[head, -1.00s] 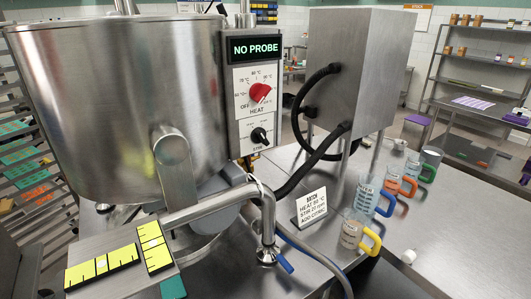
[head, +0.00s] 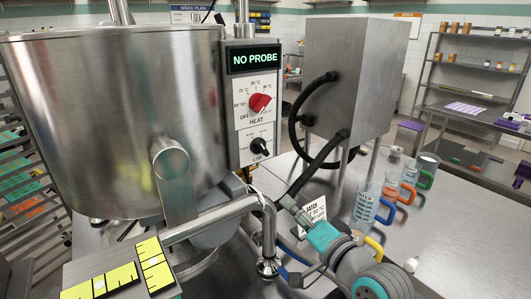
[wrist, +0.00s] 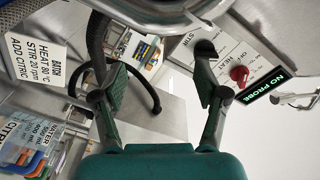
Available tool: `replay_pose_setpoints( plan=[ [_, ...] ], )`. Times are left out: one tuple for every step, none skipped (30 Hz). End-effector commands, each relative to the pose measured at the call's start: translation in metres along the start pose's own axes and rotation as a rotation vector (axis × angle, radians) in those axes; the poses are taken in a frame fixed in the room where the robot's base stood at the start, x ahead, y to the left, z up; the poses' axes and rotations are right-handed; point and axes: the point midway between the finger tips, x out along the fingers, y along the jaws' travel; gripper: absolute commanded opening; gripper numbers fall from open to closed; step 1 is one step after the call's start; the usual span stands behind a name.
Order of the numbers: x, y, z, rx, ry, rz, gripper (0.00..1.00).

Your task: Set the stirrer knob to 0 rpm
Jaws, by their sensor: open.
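The black stirrer knob (head: 259,147) sits on the white STIR plate of the control panel, below the red heat knob (head: 259,103). I cannot read its setting for sure. My gripper (head: 287,203) is below and right of the panel, pointing up and left toward it, apart from the knob. In the wrist view my gripper (wrist: 161,82) shows two spread fingers with nothing between them. There the panel is turned on its side, and the black knob (wrist: 205,48) shows just beyond the right fingertip, with the red knob farther right.
A black hose (head: 318,165) runs close behind my gripper. The steel kettle (head: 110,110) and its outlet pipe (head: 225,212) stand left. A batch card (head: 312,211) is partly hidden by my arm. Measuring jugs (head: 367,203) stand at the right. A display (head: 254,58) reads NO PROBE.

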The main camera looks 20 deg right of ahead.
Motion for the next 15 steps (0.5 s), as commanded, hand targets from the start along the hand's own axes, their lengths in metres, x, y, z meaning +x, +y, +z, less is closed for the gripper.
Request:
replay_pose_setpoints(
  plan=[
    [0.004, -0.015, -0.013, 0.003, -0.003, -0.018, 0.73],
    [0.006, -0.022, -0.018, 0.009, -0.01, -0.025, 0.73],
    [0.009, -0.032, -0.025, 0.014, -0.018, -0.033, 0.73],
    [0.01, -0.039, -0.03, 0.018, -0.023, -0.039, 0.73],
    [0.011, -0.045, -0.034, 0.021, -0.029, -0.044, 0.73],
    [0.012, -0.052, -0.039, 0.025, -0.037, -0.05, 0.73],
    [0.013, -0.058, -0.043, 0.028, -0.042, -0.054, 0.73],
    [0.013, -0.062, -0.046, 0.029, -0.047, -0.057, 0.73],
    [0.013, -0.067, -0.049, 0.031, -0.052, -0.06, 0.73],
    [0.014, -0.071, -0.051, 0.033, -0.055, -0.063, 0.73],
    [0.014, -0.073, -0.053, 0.034, -0.059, -0.064, 0.73],
    [0.014, -0.076, -0.055, 0.035, -0.062, -0.066, 0.73],
    [0.014, -0.078, -0.056, 0.035, -0.063, -0.067, 0.73],
    [0.014, -0.079, -0.056, 0.035, -0.065, -0.067, 0.73],
    [0.015, -0.08, -0.057, 0.036, -0.066, -0.067, 0.73]
  ],
)
